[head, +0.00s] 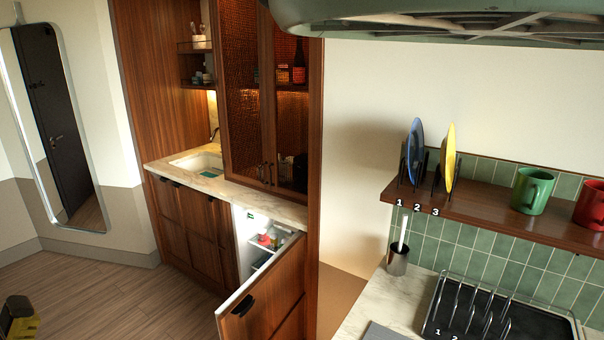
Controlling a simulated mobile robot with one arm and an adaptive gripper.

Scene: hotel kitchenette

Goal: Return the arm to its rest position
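No clear view of my arm or my gripper shows in the head view. A small dark and yellowish shape (20,318) is cut off at the lower left edge, and I cannot tell what it is. Whether my gripper is open or shut, and whether it holds anything, is hidden.
A low cabinet door (262,292) stands open into the room, with items on the shelves behind it. A wooden shelf (480,215) holds plates in a rack and mugs. A dish rack (500,318) and utensil cup (398,260) stand below. The wooden floor (110,275) at left is mostly clear.

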